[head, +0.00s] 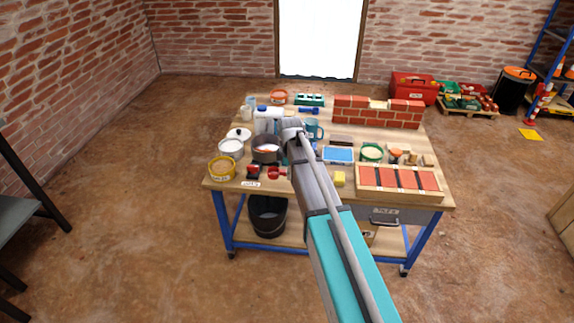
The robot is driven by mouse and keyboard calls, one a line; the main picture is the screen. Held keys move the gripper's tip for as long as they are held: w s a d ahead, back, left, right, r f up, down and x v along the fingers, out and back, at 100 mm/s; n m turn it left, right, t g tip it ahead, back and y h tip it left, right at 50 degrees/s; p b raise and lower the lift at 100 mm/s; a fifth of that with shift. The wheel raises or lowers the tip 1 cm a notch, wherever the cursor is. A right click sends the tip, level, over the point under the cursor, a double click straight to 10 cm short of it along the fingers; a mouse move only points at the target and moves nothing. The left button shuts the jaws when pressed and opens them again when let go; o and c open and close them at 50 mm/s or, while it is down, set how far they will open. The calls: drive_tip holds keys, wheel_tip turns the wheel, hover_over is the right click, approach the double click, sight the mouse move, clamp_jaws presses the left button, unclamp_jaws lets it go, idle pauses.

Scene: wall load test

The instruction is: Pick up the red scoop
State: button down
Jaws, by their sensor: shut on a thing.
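The red scoop (274,172) is at the front of the workbench (232,181), left of centre. Its round bowl shows on the left, and its handle runs right until my arm hides it. My arm crosses the view from lower right up to the middle of the bench and bends down there. A small teal part of my wrist shows just above the scoop's handle. My gripper is mostly hidden behind my own arm, at the handle, and is shut on it. I cannot tell whether the scoop is lifted off the bench.
A low brick wall (376,118) stands behind.

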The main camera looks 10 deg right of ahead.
drive_tip(key=s+a+r+p, duration=0.1)
drive_tip(key=s+r+p, duration=0.1)
drive_tip(key=s, duration=0.4)
drive_tip(key=shift+a+r, duration=0.15)
drive_tip(key=shift+r, duration=0.2)
idle(1.0)
drive_tip(key=shift+s, duration=0.15)
